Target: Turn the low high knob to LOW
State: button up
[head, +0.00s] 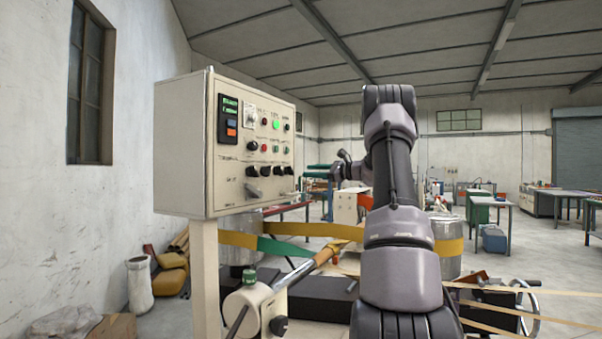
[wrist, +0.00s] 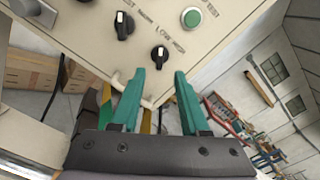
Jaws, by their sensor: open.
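The low high knob is a small black knob with a white mark, on the cream panel; it shows in the wrist view (wrist: 159,56) with LOW HIGH lettering just above it. In the head view it appears to be the rightmost knob (head: 289,170) of the lower row. Its white mark points roughly up in the wrist picture; I cannot tell which label it indicates. My gripper (wrist: 160,78) is open, its two teal fingers apart and empty, with the knob just beyond the gap between the tips. In the head view my gripper (head: 338,168) is small, right of the panel.
Another black knob (wrist: 124,24) and a green button (wrist: 191,18) sit near the knob. Yellow and green bands (head: 300,229) run below the box. Air right of the panel is open.

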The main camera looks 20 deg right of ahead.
jog(key=shift+v, duration=2.05)
jog(key=s+a+n+g+h, duration=0.1)
jog(key=s+a+n+g, duration=0.3)
jog(key=s+a, duration=0.6)
jog(key=s+a+n+g+h, duration=0.2)
jog(key=s+a+n+g, duration=0.3)
jog(key=a, duration=1)
jog(key=s+a+f+n+t+h, duration=0.1)
jog(key=s+a+f+n+h, duration=0.1)
jog(key=s, duration=1)
jog(key=s+a+f+n+t+h, duration=0.1)
jog(key=s+f+n+h, duration=0.3)
jog(key=s, duration=0.9)
notch_tip(320, 180, down, 2)
jog(key=shift+a+f+n, duration=0.15)
jog(key=shift+a+n, duration=0.35)
jog(key=shift+n, duration=0.5)
